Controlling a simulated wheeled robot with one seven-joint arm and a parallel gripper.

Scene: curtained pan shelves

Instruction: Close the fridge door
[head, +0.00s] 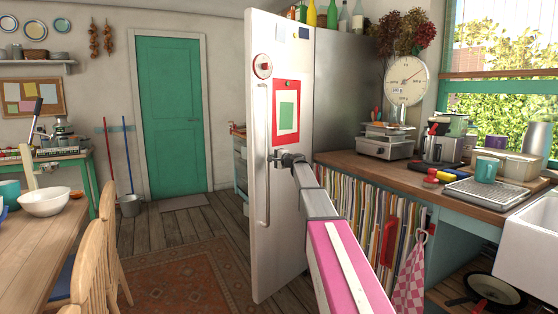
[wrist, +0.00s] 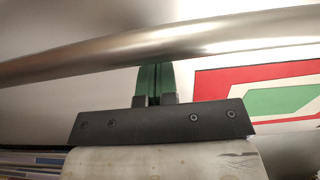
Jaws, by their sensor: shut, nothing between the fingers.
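The fridge door (head: 296,200) stands swung open in the head view, with its pale outer face towards me and its handle edge nearer me than its right edge. A long metal handle (head: 263,180) runs down its left side; the handle (wrist: 230,40) crosses the top of the wrist view. My gripper (head: 276,158) is at the door face, just right of the handle. In the wrist view its green fingers (wrist: 156,70) are together and empty, with their tips at the bar's edge. I cannot tell whether they touch the bar or the door.
The grey fridge body (head: 345,95) stands behind the door, with bottles on top. A wooden counter (head: 345,162) with a scale (head: 406,80) is at the right. A table (head: 40,225) and chairs (head: 90,255) are at the left. Open floor with a rug (head: 180,270) lies between.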

